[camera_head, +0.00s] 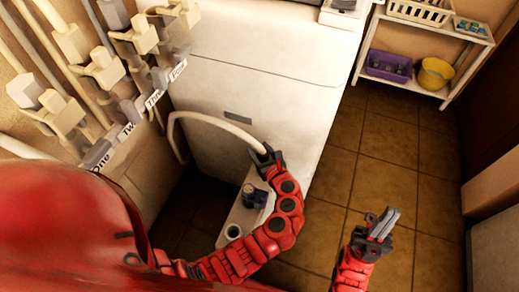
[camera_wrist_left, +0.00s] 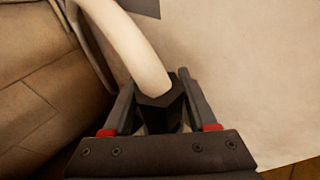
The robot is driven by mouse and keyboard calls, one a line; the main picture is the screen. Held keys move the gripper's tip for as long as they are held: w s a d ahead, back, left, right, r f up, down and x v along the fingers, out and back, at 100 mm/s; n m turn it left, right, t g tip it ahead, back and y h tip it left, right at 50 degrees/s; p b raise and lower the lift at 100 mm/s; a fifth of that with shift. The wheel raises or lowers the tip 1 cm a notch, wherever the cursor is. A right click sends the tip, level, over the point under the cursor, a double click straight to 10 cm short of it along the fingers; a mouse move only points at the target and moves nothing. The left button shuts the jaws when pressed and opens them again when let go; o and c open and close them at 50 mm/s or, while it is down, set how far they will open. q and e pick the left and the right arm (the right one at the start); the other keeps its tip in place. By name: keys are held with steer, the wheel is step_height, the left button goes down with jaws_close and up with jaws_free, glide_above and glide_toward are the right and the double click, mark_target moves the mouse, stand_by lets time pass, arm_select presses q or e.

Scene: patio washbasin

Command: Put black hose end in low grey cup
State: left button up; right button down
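My left gripper (camera_head: 264,152) is shut on the black hose end (camera_wrist_left: 160,98), at the tip of the thick white hose (camera_wrist_left: 137,45). In the head view the hose (camera_head: 215,119) arches from the wall side to that gripper, in front of the white cabinet. Below it, on a pale ledge, stand a dark blue-grey fitting (camera_head: 254,196) and a low grey round cup (camera_head: 233,231). The hose end is above and apart from both. My left forearm passes close beside the cup. My right gripper (camera_head: 388,218) is empty over the floor, its fingers close together.
Pipes with labelled valves (camera_head: 104,68) line the left wall. The white cabinet (camera_head: 265,90) stands behind my left gripper. A white shelf (camera_head: 428,88) at the back right holds a purple basket (camera_head: 388,66) and yellow bucket (camera_head: 435,74). Tiled floor is free in the middle right.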

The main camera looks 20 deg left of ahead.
mark_target(266, 159)
arm_select(q)
steer(key=shift+s+d+r+p, duration=0.2)
steer(key=shift+s+d+p, duration=0.1)
steer(key=shift+p, duration=0.1)
steer(key=shift+p+v, duration=2.7)
steer(key=shift+v, duration=1.75)
steer(key=shift+s+d+r, duration=0.1)
steer(key=shift+s+d, duration=0.25)
steer(key=shift+s, duration=0.1)
